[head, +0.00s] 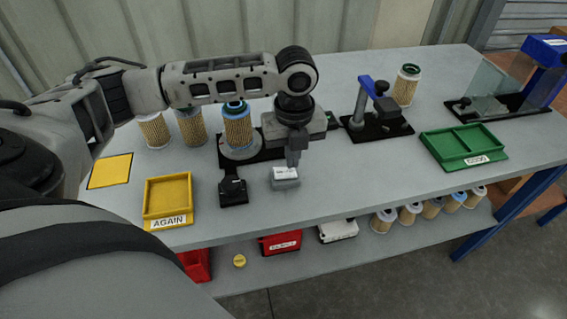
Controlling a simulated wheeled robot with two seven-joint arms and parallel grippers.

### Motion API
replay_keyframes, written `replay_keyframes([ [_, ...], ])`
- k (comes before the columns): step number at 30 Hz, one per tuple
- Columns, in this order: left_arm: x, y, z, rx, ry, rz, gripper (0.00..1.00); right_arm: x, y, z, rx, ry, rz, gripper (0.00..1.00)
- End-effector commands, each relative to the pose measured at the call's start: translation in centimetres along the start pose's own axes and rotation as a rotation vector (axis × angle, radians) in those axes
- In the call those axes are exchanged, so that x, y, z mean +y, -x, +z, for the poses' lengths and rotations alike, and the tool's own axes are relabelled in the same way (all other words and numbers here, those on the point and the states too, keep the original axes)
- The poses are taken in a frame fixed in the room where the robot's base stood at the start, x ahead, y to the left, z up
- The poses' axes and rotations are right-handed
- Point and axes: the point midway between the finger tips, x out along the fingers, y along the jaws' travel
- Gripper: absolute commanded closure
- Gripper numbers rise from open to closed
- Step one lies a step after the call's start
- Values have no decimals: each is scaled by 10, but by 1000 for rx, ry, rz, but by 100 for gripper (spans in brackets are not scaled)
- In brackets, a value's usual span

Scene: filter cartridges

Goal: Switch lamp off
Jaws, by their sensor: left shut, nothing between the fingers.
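My left gripper (292,160) points straight down, shut and empty. Its fingertips are just above or on a small grey box with a white top (285,178), possibly the lamp's switch; I cannot tell whether they touch. To the left, a filter cartridge with a blue top (238,124) stands upright on a round grey plate (240,150) on a black base. No lit lamp can be made out, and my arm hides part of that station. My right gripper is not in view.
A black device (233,190) lies left of the box. A yellow AGAIN tray (168,197) and a yellow mat (110,171) are at left. A green GOOD tray (463,146) and a black stand with a blue post (363,100) are at right. The tabletop (350,185) right of the box is clear.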

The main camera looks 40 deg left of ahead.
Motion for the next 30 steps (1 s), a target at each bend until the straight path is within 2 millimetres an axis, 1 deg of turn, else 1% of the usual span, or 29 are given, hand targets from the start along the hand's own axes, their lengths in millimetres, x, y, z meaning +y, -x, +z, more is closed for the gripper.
replay_keyframes([
  [1,0,8,0,0,0,0,100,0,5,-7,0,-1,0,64],
  [3,0,12,0,0,0,0,100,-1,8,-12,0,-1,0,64],
  [12,0,35,0,0,0,-2,100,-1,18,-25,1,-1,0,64],
  [14,-1,37,0,0,0,-3,100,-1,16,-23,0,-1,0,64],
  [21,0,54,0,-1,1,-2,100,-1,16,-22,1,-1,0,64],
  [30,0,55,0,0,1,-1,100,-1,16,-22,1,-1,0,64],
])
